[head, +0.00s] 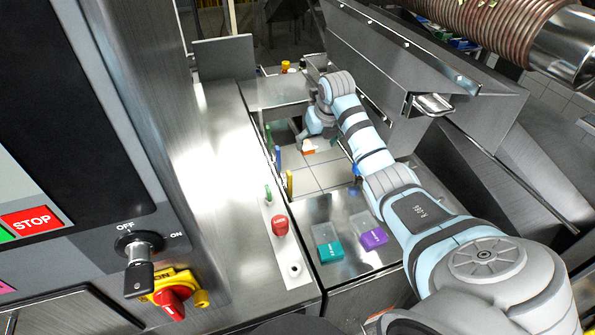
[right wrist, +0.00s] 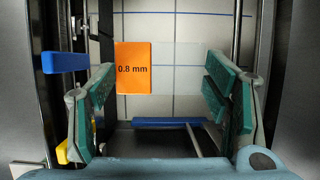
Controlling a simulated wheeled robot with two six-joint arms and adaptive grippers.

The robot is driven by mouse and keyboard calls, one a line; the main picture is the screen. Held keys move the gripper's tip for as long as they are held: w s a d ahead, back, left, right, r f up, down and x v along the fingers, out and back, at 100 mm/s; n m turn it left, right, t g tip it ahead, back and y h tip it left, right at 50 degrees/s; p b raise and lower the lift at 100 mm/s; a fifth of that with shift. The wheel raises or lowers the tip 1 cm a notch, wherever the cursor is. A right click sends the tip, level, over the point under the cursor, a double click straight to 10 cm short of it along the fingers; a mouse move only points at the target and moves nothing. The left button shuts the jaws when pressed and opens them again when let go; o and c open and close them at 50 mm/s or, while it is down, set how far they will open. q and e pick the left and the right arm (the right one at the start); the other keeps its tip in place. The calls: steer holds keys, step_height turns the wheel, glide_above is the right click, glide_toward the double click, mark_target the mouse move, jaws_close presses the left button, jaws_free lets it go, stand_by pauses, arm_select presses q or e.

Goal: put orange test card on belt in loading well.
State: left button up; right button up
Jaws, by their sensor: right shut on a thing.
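The orange test card (head: 309,151) has an orange block marked "0.8 mm" and a clear plate. It also shows in the right wrist view (right wrist: 134,68), spanning the space between the green-padded fingers. My right gripper (head: 306,143) is shut on this card and holds it over the far part of the loading well. The pale belt (head: 325,174) with dark grid lines lies at the bottom of the well and shows behind the card in the right wrist view (right wrist: 190,25). I cannot tell the exact gap between card and belt. My left gripper is not in view.
A teal card (head: 330,252) and a purple card (head: 374,238) lie on the near steel surface. Green, blue and yellow (head: 289,184) upright pieces line the well's left edge. A red button (head: 280,225) stands on the left ledge. The sloping steel housing (head: 400,60) borders the right.

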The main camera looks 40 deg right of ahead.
steer(key=b, duration=0.1)
glide_above(312, 192)
steer(key=s, duration=0.2)
step_height(312, 192, down, 11)
steer(key=f+b, duration=0.1)
steer(key=f, duration=0.2)
steer(key=f+b, duration=0.1)
steer(key=f, duration=0.4)
steer(key=shift+w+a+f+b, duration=0.2)
steer(key=shift+w+f+b, duration=0.1)
steer(key=shift+w+b, duration=0.1)
steer(key=shift+f, duration=0.15)
steer(key=o, duration=1.1)
